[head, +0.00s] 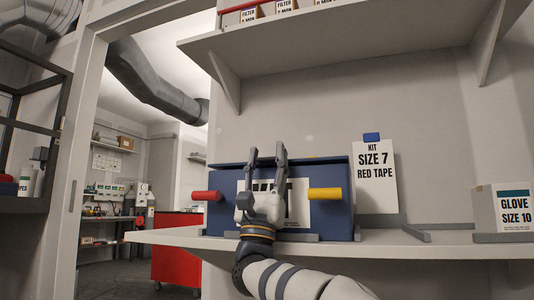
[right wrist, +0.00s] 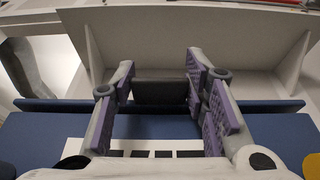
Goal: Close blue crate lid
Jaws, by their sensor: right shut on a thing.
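The blue crate (head: 335,219) stands on the shelf with a white label on its front, a red handle (head: 206,196) at left and a yellow handle (head: 325,194) at right. A blue strip, apparently the lid (right wrist: 60,104), runs across its top; how far it stands open I cannot tell. My right gripper (head: 267,152) is in front of the crate, fingers pointing up past its top edge. In the right wrist view, the fingers (right wrist: 160,95) are on either side of a dark tab (right wrist: 160,92) at the lid and shut on it. My left gripper is not in view.
An upper shelf (head: 340,32) hangs above the crate. A red cabinet (head: 175,250) stands beyond the doorway.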

